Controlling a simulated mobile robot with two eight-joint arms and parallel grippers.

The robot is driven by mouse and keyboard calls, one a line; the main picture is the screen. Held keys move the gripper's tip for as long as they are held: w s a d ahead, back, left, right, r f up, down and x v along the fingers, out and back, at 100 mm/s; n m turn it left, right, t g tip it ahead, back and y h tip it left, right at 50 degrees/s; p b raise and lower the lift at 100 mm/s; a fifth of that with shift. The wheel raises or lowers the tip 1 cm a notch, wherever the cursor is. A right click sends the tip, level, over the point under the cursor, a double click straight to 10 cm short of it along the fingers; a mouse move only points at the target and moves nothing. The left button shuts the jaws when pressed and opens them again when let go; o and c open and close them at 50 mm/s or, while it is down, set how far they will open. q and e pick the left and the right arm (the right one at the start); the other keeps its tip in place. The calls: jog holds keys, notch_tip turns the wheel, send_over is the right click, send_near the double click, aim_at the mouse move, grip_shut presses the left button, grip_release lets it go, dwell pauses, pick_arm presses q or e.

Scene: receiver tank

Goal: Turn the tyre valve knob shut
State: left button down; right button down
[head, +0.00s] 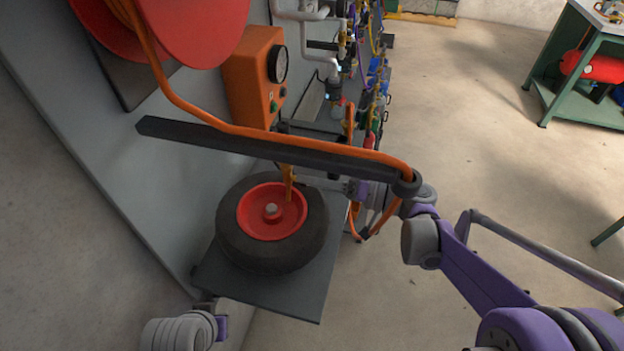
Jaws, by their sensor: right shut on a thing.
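A black tyre (228,238) with a red rim (262,222) lies flat on a grey shelf (285,293). An upright orange valve piece (288,178) stands at the rim's far edge. My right gripper (322,184) reaches in from the right, beneath the dark bar, with its fingers pointing at the valve piece. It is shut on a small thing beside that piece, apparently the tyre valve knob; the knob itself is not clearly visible. My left gripper (207,306) is at the bottom left, by the shelf's near corner, and its jaws cannot be made out.
A dark bar (260,147) carrying an orange hose (200,113) crosses above the tyre. An orange box with a gauge (252,78) and a red reel (190,25) are on the wall. Pipes and valves (340,70) stand behind.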

jog(key=m, duration=0.8)
jog(key=shift+m+g, duration=0.3)
jog(key=shift+m, duration=0.1)
jog(key=m, duration=0.4)
jog(key=shift+w, duration=0.1)
jog(key=shift+m+g, duration=0.3)
jog(key=shift+m, duration=2)
jog(key=shift+b, duration=0.3)
jog(key=c, duration=0.5)
grip_release()
